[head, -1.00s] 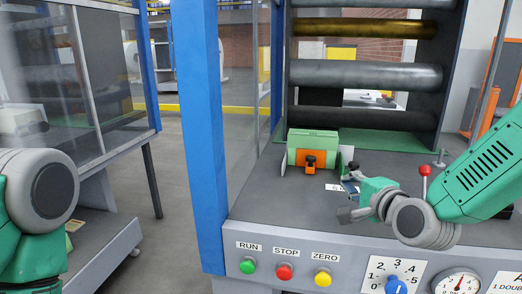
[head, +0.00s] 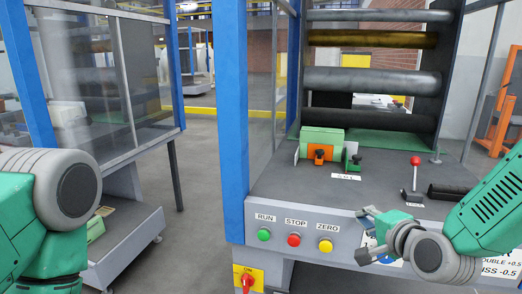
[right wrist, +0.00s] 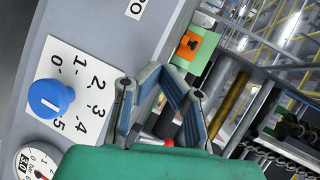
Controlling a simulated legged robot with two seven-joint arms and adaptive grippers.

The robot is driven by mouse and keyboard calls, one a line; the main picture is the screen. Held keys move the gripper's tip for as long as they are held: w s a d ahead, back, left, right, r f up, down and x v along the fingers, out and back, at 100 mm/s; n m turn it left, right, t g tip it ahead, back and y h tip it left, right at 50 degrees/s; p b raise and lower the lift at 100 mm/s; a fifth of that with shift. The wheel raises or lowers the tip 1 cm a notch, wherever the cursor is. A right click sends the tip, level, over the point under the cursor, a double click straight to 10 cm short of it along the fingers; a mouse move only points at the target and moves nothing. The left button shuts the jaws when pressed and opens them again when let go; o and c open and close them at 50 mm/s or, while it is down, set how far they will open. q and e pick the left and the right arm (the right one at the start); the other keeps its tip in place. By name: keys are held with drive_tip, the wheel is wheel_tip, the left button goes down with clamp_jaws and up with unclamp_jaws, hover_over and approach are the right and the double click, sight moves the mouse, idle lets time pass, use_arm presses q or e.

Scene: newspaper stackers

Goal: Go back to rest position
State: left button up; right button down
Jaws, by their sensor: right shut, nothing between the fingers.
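My right gripper (head: 368,234) is in front of the machine's front panel in the head view, near the numbered dial. It is shut and empty. In the right wrist view its fingers (right wrist: 160,98) reach up the middle, with the blue dial knob (right wrist: 50,98) to their left. My green and grey right arm comes in from the lower right. A green and grey link of my left arm fills the lower left of the head view; the left gripper is outside the picture.
The machine bed (head: 290,185) carries a green block with an orange clamp (head: 320,153), a red-knobbed lever (head: 415,162) and a black cylinder (head: 450,191). Run (head: 264,235), stop (head: 293,240) and zero (head: 325,246) buttons are on the panel. A blue post (head: 232,120) stands left, with open floor beyond it.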

drive_tip(key=s+f+n+g+h+p, duration=0.1)
drive_tip(key=s+f+n+g+p, duration=0.45)
drive_tip(key=s+f, duration=1)
drive_tip(key=s+d+f+n+g, duration=0.1)
drive_tip(key=s+f+n+g, duration=0.1)
drive_tip(key=s, duration=0.5)
drive_tip(key=s+d+f+n+g+h+p, duration=0.1)
drive_tip(key=s+d+f+n+g, duration=0.1)
drive_tip(key=s, duration=0.5)
drive_tip(key=s+d+f+n+g+h, duration=0.1)
drive_tip(key=s+d+f+n+g, duration=0.1)
drive_tip(key=s, duration=0.6)
drive_tip(key=f+n+g, duration=0.1)
drive_tip(key=n+g, duration=0.1)
drive_tip(key=n, duration=0.1)
drive_tip(key=shift+f, duration=0.25)
drive_tip(key=shift+w, duration=0.15)
